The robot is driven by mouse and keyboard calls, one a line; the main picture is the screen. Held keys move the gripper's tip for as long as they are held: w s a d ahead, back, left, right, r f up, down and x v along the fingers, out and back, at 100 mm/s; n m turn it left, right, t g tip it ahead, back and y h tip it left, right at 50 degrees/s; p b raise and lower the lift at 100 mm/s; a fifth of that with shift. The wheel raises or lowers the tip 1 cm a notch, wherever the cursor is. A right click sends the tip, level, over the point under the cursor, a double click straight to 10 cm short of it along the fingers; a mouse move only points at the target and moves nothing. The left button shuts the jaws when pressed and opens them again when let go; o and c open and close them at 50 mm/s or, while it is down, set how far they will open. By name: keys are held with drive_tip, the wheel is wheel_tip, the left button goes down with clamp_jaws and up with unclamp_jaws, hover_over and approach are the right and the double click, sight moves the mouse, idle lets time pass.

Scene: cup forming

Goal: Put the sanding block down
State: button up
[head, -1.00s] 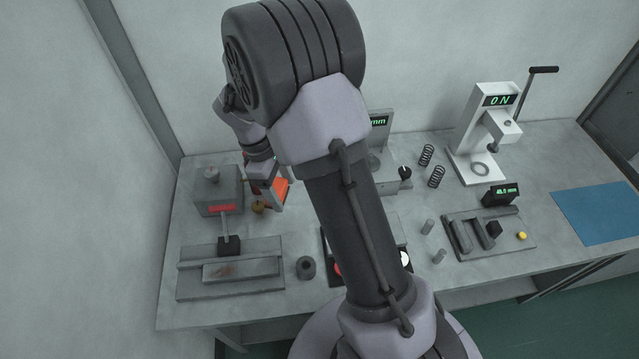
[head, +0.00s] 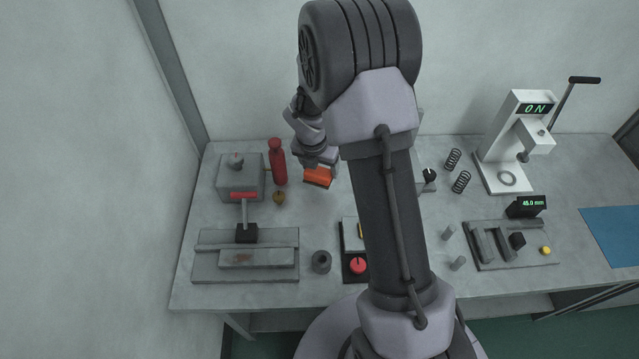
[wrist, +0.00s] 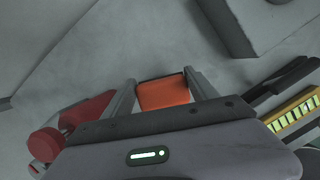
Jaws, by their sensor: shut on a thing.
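The sanding block (head: 317,177) is orange with a darker edge. It is held between the fingers of my gripper (head: 319,164), over the back left part of the bench, just right of the red bottle. In the wrist view the sanding block (wrist: 163,93) sits between the two grey fingers of my gripper (wrist: 162,86), which are shut on it. I cannot tell whether its underside touches the bench.
A red bottle (head: 277,163) stands close on the left, with a grey box (head: 240,179) beyond it. A small brass knob (head: 279,197) and a dark ring (head: 321,262) are nearer the front. My arm hides the bench middle.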

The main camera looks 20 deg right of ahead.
sight(320, 177)
wheel_tip(320, 177, down, 5)
drive_tip(key=shift+r+b, duration=0.2)
drive_tip(key=shift+b, duration=0.85)
drive_tip(key=shift+r, duration=0.15)
drive_tip(key=o, duration=1.9)
